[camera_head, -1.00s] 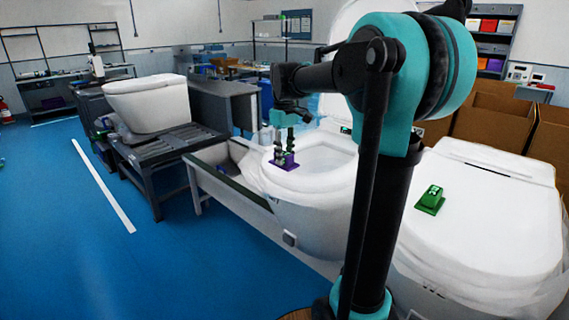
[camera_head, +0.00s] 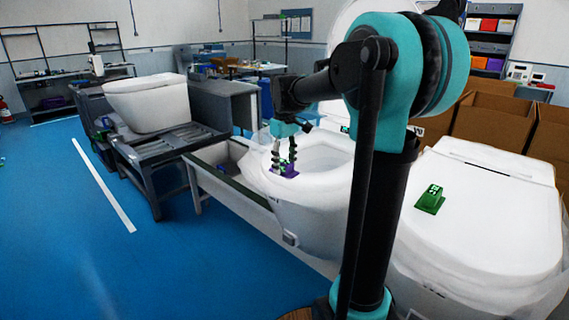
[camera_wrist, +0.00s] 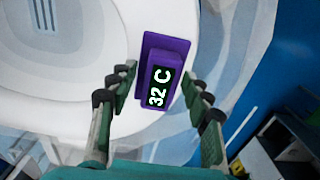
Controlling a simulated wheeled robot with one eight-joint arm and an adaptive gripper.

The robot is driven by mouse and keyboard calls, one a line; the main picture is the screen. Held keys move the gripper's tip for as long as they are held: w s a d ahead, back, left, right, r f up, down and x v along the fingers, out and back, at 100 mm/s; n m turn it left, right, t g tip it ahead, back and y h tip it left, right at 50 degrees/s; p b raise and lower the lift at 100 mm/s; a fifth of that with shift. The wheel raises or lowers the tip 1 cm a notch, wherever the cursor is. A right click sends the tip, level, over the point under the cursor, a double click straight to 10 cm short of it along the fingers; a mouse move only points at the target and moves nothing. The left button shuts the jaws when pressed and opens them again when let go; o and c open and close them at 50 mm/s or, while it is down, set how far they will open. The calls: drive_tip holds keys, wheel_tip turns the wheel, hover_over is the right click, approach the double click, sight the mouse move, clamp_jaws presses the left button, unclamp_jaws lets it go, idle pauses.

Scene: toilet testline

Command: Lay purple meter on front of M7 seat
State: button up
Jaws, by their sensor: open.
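The purple meter (camera_wrist: 163,70), with a black display reading "32 C", lies on the front of the white toilet seat (camera_wrist: 60,95) in the wrist view. In the head view the meter (camera_head: 290,171) shows small at the front rim of the middle toilet's open seat (camera_head: 318,180). My gripper (camera_wrist: 158,90) is open, with one finger on each side of the meter and a visible gap on both sides. In the head view my gripper (camera_head: 284,166) points down over the seat front. I cannot read an M7 label.
A closed white toilet (camera_head: 480,215) with a green meter (camera_head: 430,199) on its lid stands at the right. Another white toilet (camera_head: 148,105) sits on a grey roller line at the left. Cardboard boxes (camera_head: 495,125) stand behind. The blue floor (camera_head: 60,230) at left is clear.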

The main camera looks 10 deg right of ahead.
sight(285, 162)
drive_tip(key=shift+r, duration=0.1)
wheel_tip(285, 162, up, 12)
idle(0.5)
idle(1.1)
